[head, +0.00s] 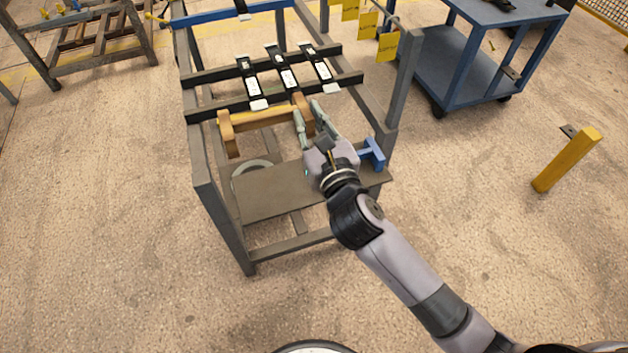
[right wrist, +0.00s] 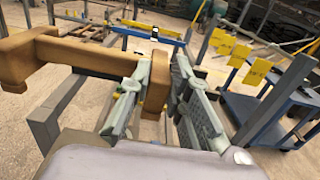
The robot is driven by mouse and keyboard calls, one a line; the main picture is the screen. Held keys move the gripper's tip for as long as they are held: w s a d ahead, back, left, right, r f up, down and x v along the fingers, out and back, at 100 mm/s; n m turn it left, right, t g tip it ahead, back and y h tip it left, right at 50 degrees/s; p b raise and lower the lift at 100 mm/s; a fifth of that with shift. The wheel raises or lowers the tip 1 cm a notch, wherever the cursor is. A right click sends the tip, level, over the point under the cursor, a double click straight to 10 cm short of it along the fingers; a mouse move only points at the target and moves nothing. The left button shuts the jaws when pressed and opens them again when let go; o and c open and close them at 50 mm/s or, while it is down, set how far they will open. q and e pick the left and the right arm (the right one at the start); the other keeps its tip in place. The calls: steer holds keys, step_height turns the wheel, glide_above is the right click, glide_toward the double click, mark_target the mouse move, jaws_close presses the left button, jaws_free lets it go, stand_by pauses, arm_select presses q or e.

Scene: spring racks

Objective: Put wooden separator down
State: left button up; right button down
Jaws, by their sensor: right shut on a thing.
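The wooden separator (head: 262,117) is a light brown bar with a thicker block at each end. In the head view it lies level across the front of the grey rack (head: 203,165), near the front crossbar; whether it touches the rack is unclear. My right gripper (head: 316,112) is at its right end. In the right wrist view the separator (right wrist: 88,57) runs in from the left, and my right gripper (right wrist: 172,95) has its fingers on both sides of the right end block. My left gripper is not in view.
The rack's crossbars carry several black and white clamp pieces (head: 288,78). A lower shelf (head: 270,195) and a blue bracket (head: 372,153) are below. A blue cart (head: 445,60) stands at the right, with a yellow post (head: 566,160) nearer. Floor is open around the rack.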

steer(key=f+b, duration=0.2)
steer(key=f, duration=0.3)
steer(key=f+b, duration=0.1)
steer(key=f, duration=0.4)
steer(key=f+b, duration=0.2)
steer(key=f, duration=0.3)
steer(key=shift+a+f+b, duration=0.1)
steer(key=shift+a+b, duration=0.25)
steer(key=shift+f+b, duration=1.35)
steer(key=shift+f, duration=0.95)
steer(key=shift+d, duration=0.1)
steer(key=shift+f, duration=0.2)
steer(key=c, duration=1.8)
jaws_free()
